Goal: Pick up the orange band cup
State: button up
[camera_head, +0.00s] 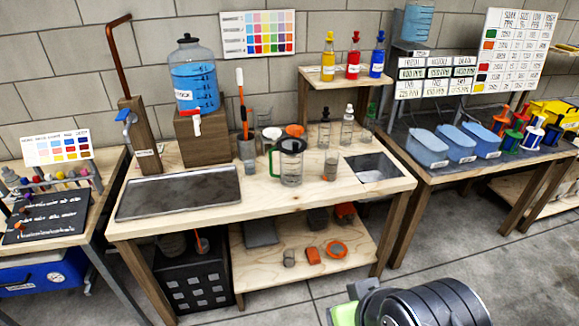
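Several small cups with coloured bands stand on the right table. The one with an orange-red band (500,124) is at the left of this group, beside the blue bins, and looks upright. A green-banded cup (511,141) and a blue-banded cup (533,136) stand close to its right. A small clear cup with an orange-brown tint (330,168) stands on the middle table, right of the glass pitcher; I cannot tell whether it has a band. A dark rounded part of my arm shows at the bottom; my gripper's fingers are not visible.
The middle table (250,205) holds a water dispenser (194,85), a glass pitcher (290,165) and bottles. Three blue bins (427,150) line the right table's left part. A yellow case (555,112) stands behind the banded cups. Floor before the right table (450,245) is clear.

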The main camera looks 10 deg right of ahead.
aim_at(331, 166)
jog(key=i+l+u, duration=0.45)
jog(key=l+u, duration=0.15)
jog(key=l, duration=0.15)
jog(key=i+l+u, duration=0.25)
jog(key=l, duration=0.2)
jog(key=l+u, duration=0.3)
jog(key=l, duration=0.15)
jog(key=i+l+u, duration=0.1)
jog(key=l+u, duration=0.2)
jog(key=l, duration=0.25)
jog(key=l+u, duration=0.3)
jog(key=l, duration=0.2)
